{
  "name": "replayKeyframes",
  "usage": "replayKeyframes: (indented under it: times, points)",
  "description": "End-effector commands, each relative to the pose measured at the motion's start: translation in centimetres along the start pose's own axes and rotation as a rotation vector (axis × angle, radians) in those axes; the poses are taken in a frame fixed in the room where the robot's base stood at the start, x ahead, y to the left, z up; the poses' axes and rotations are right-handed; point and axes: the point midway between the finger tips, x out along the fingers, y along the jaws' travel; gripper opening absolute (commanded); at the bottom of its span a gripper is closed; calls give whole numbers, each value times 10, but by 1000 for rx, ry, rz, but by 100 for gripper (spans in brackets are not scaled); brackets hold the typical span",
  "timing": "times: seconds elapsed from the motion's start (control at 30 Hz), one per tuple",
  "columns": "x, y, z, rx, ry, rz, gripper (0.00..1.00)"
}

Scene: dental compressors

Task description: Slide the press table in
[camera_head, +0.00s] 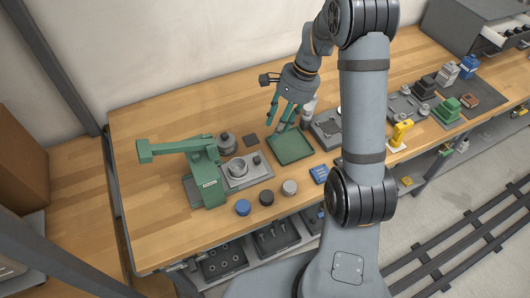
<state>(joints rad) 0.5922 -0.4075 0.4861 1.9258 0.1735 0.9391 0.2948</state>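The green press (207,175) stands at the left of the wooden bench, with its arm reaching left. The press table, a light grey plate (258,178), sticks out to the right of the press column. A round metal cup (238,168) sits on it. My gripper (280,120) has green fingers and hangs over the bench, right of the press and above the back edge of a green tray (291,149). Its fingers are spread apart and I see nothing held between them. It is apart from the press table.
Blue, black and grey round caps (266,198) lie along the front edge. A dark round part (227,143) stands behind the press table, and a grey cylinder (308,113) beside my gripper. Grey fixtures (327,130) lie to the right. The bench's left end is clear.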

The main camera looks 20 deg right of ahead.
Motion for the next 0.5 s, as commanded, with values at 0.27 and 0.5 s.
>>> replayKeyframes:
  times: [0.27, 0.5]
  points:
    - [-2, 3, 34, 394, -113, 38, 36]
    - [21, 4, 37, 433, -113, 45, 36]
